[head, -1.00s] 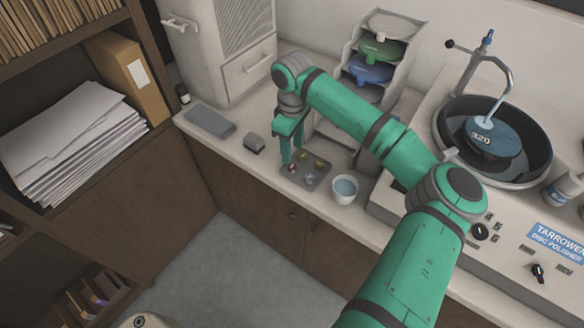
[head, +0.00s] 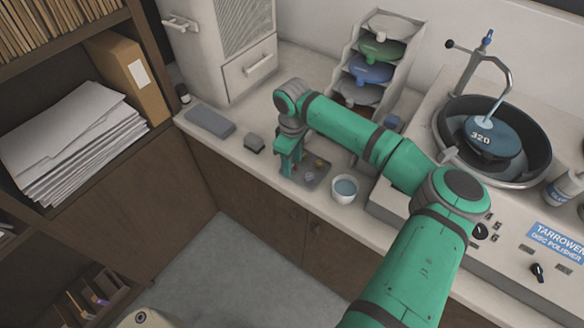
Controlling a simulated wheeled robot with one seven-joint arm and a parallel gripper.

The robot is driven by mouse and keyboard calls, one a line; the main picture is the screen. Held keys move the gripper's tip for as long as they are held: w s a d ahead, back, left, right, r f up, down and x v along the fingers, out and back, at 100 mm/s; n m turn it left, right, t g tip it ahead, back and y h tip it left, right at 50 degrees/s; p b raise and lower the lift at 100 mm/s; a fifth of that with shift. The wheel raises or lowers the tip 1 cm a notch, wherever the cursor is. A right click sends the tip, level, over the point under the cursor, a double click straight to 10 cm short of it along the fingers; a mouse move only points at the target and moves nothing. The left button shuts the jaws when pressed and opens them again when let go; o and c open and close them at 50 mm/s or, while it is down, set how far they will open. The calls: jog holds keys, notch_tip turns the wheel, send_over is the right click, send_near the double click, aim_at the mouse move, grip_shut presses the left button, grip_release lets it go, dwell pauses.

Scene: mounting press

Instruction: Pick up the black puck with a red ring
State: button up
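My gripper (head: 292,166) points down over the left part of a small dark tray (head: 312,184) on the counter. Its fingertips reach down to about the tray's level. Several small round pucks lie on the tray, among them a yellowish one (head: 319,162) and a pale grey one (head: 309,176). A tiny reddish spot shows at the fingertips, but the black puck with a red ring cannot be made out clearly there; the gripper covers that spot. Whether the fingers are closed on anything is too small to tell.
A white cup (head: 344,190) stands just right of the tray. A small grey block (head: 254,144) and a flat grey slab (head: 209,122) lie to the left. A rack of discs (head: 373,70) stands behind, and the disc polisher (head: 505,215) to the right.

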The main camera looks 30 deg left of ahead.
jog(key=shift+f, duration=0.4)
jog(key=c, duration=0.7)
jog(key=shift+d, duration=0.15)
jog(key=shift+w, duration=0.1)
jog(key=shift+r, duration=0.15)
jog(key=shift+w+r, duration=0.1)
jog(key=shift+r, duration=0.15)
notch_tip(320, 180, up, 2)
jog(key=shift+r, duration=0.25)
jog(key=s+d+r, duration=0.2)
jog(key=s+r, duration=0.1)
jog(key=s, duration=0.1)
jog(key=s+d+r, duration=0.2)
jog(key=s+r, duration=0.1)
jog(key=s, duration=0.1)
jog(key=s+d+r, duration=0.2)
jog(key=s+r, duration=0.2)
jog(key=shift+s+d, duration=0.1)
jog(key=shift+s, duration=0.2)
